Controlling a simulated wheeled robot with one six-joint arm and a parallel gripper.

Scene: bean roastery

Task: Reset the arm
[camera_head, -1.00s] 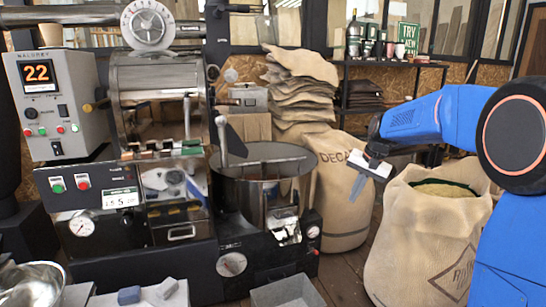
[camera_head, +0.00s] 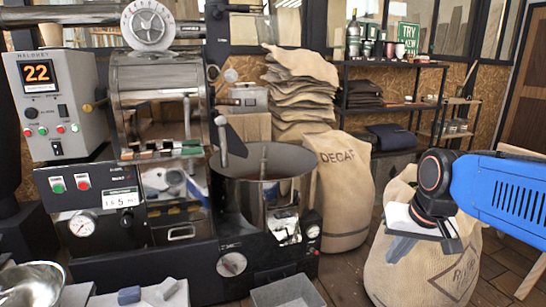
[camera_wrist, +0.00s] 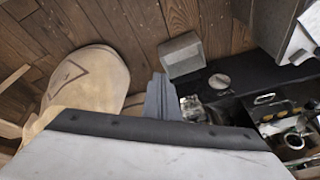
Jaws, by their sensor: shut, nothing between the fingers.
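My gripper (camera_head: 398,252) is in the right part of the head view, in front of the burlap sack with the dark printed mark (camera_head: 445,272). Its grey fingers point down and to the left, close together with nothing between them. In the wrist view the shut fingers (camera_wrist: 160,97) stick out past the white gripper body, over the wooden floor. My blue arm comes in from the right edge and hides the top of that sack.
The roaster (camera_head: 165,100) with its round drum tray (camera_head: 225,215) stands left of my gripper. A DECAF sack (camera_head: 343,190) stands behind. A grey bin (camera_head: 285,292), also in the wrist view (camera_wrist: 182,55), is at the front.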

